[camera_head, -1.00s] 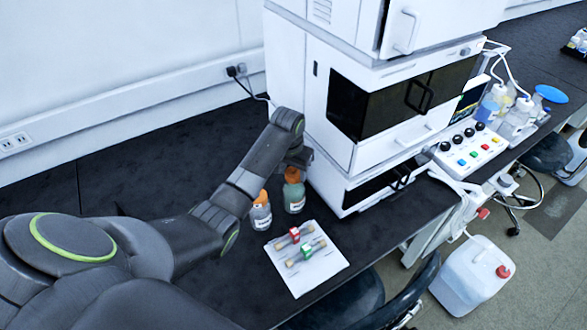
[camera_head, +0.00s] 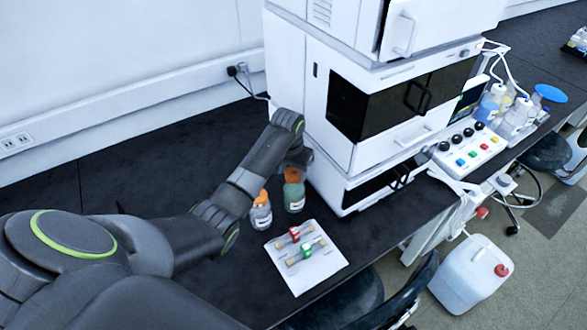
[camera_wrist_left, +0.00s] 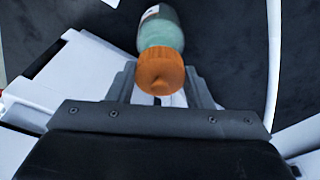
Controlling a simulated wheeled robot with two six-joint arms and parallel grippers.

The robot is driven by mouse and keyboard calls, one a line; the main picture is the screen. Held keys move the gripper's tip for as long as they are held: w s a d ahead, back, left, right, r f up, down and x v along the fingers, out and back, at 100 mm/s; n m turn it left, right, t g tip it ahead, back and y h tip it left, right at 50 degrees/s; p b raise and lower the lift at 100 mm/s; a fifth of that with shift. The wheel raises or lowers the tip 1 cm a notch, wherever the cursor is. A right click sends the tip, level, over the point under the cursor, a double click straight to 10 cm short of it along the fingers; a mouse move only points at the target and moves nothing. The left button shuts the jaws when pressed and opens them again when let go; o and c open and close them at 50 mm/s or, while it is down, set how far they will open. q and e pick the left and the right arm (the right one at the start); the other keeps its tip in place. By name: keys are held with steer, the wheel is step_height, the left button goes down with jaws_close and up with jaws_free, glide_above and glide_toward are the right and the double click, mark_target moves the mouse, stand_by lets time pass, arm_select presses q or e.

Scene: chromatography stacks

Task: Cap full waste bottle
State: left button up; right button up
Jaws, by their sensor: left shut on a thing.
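A bottle with green contents and a white label (camera_head: 294,197) stands on the dark bench in front of the instrument stack. An orange cap (camera_head: 292,175) sits at its mouth. In the left wrist view the orange cap (camera_wrist_left: 160,71) is between the fingers, in line with the green bottle (camera_wrist_left: 161,28). My left gripper (camera_wrist_left: 160,88) is shut on the orange cap, over the bottle's top. I cannot tell whether the cap is fully seated. A second bottle with an orange top (camera_head: 261,214) stands just left of it. My right gripper is not in view.
A white tray (camera_head: 325,278) with red and green fittings lies in front of the bottles. The white instrument stack (camera_head: 345,150) rises close on the right. A white canister with a red cap (camera_head: 468,275) is on the floor. The bench is clear at the back left.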

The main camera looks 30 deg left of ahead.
arm_select(q)
steer(key=p, duration=0.2)
steer(key=shift+f+p, duration=0.1)
steer(key=shift+p, duration=0.3)
stand_by(2.6)
steer(key=o, duration=1.5)
step_height(320, 180, up, 7)
steer(key=p, duration=0.8)
steer(key=shift+c, duration=0.2)
jaws_close()
stand_by(0.5)
